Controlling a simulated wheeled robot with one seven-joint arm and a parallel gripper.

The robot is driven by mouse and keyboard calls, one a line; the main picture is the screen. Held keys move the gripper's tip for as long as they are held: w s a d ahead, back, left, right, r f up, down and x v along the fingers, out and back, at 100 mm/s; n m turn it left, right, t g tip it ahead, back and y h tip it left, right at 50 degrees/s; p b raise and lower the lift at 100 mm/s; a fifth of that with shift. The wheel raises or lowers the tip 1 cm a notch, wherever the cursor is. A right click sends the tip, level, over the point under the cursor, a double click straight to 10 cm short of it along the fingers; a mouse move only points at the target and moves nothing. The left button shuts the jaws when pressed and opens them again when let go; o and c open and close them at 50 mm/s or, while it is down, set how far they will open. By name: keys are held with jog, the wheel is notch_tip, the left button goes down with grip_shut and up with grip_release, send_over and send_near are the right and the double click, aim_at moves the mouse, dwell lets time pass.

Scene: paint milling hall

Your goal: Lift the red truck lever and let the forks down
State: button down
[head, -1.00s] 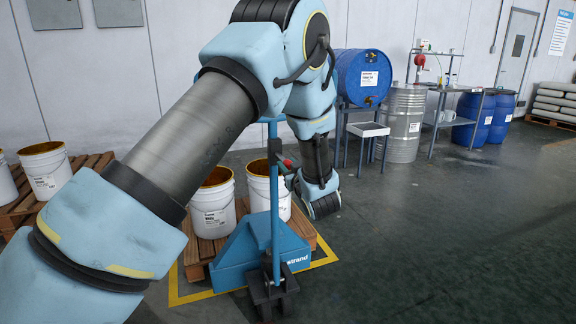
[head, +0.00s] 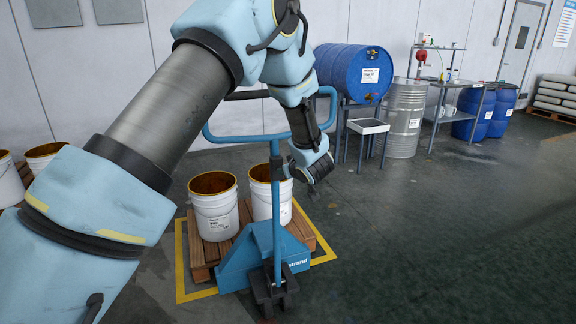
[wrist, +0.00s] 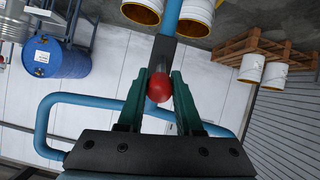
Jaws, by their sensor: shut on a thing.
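The red lever knob (wrist: 158,90) sits between the two green fingers of my gripper (wrist: 160,76) in the wrist view, and the gripper is shut on it. The knob is at the dark block on the truck's blue upright (head: 277,225). In the head view my wrist hides the knob. The blue pallet truck (head: 240,262) has a wide loop handle (head: 331,105), which also shows in the wrist view (wrist: 42,125). Its forks are hidden under a wooden pallet (head: 199,262) bearing white pails (head: 215,218). I cannot tell the fork height.
A yellow floor outline (head: 181,275) surrounds the pallet. A blue drum (head: 352,72) on a stand, a steel drum (head: 404,120) and a metal table (head: 455,110) stand behind to the right. Another pallet with pails (head: 8,180) is at left. The right floor is clear.

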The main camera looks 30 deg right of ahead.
jog(key=shift+r, duration=0.1)
dwell(0.3)
jog(key=c, duration=0.6)
grip_release()
jog(key=b+v, duration=0.2)
jog(key=v, duration=0.8)
jog(key=shift+s+r, duration=0.2)
jog(key=shift+s, duration=0.15)
jog(key=shift+w, duration=0.1)
jog(key=w+a+m+g+h, duration=0.1)
jog(key=w+a+g, duration=0.15)
jog(key=a, duration=0.65)
jog(key=w+a+g, duration=0.2)
jog(key=w+a, duration=0.1)
jog(key=a, duration=0.6)
jog(key=s+a+g+y, duration=0.1)
jog(key=s+a, duration=0.3)
jog(key=a, duration=0.4)
jog(key=s+a+f+g+y, duration=0.1)
jog(key=s+a+g, duration=0.2)
jog(key=s+a, duration=0.2)
jog(key=s+a+f+g+y, duration=0.1)
jog(key=s+a, duration=0.4)
jog(key=a, duration=0.7)
jog(key=shift+s+g, duration=0.1)
jog(key=shift+g, duration=0.35)
